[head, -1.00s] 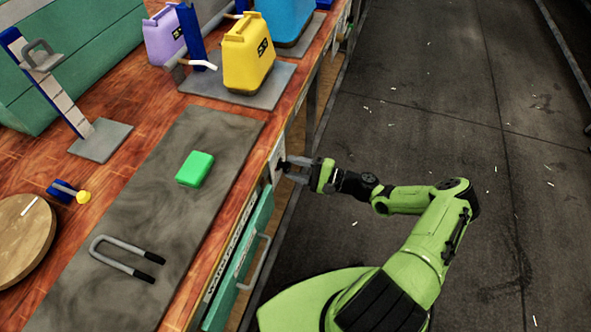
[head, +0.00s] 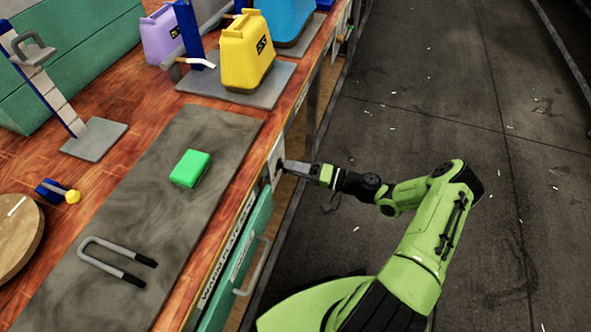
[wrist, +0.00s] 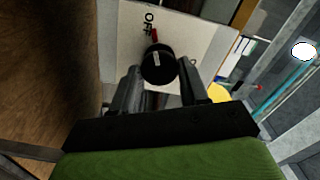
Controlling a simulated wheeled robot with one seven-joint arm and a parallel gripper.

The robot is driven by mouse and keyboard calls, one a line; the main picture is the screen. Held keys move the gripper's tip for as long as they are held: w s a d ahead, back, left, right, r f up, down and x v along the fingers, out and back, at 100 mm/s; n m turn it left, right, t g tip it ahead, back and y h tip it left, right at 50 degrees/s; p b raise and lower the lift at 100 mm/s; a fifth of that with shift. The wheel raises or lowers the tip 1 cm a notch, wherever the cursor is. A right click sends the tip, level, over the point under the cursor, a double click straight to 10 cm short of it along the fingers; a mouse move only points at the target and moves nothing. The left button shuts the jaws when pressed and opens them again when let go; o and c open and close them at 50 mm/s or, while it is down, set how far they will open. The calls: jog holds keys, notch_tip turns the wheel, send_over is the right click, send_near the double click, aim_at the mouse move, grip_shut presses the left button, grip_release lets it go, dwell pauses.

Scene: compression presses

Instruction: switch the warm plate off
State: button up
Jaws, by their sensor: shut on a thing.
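The warm plate (head: 120,215) is a long dark grey slab on the wooden bench, with lettering along the bench front below it. A black round knob (wrist: 158,66) sits on a pale panel (wrist: 190,30) at the bench front. The knob has a white line; a red mark and the word OFF show on the panel above it in the wrist view. My gripper (head: 288,167) is at this panel, its fingers on either side of the knob in the wrist view (wrist: 160,78), shut on it. The knob is hidden by the fingers in the head view.
A green block (head: 190,169) and a grey U-shaped handle (head: 118,261) lie on the plate. Yellow (head: 247,52) and purple (head: 163,37) containers stand behind. The floor at right is open.

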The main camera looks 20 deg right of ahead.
jog(key=shift+f+n, duration=0.1)
jog(key=shift+n, duration=0.4)
jog(key=o, duration=1)
jog(key=shift+o, duration=0.2)
jog(key=p+v, duration=0.1)
jog(key=v, duration=1.4)
jog(key=shift+s+d+p, duration=0.25)
jog(key=shift+d+p, duration=0.1)
jog(key=shift+p, duration=0.05)
jog(key=shift+a, duration=0.1)
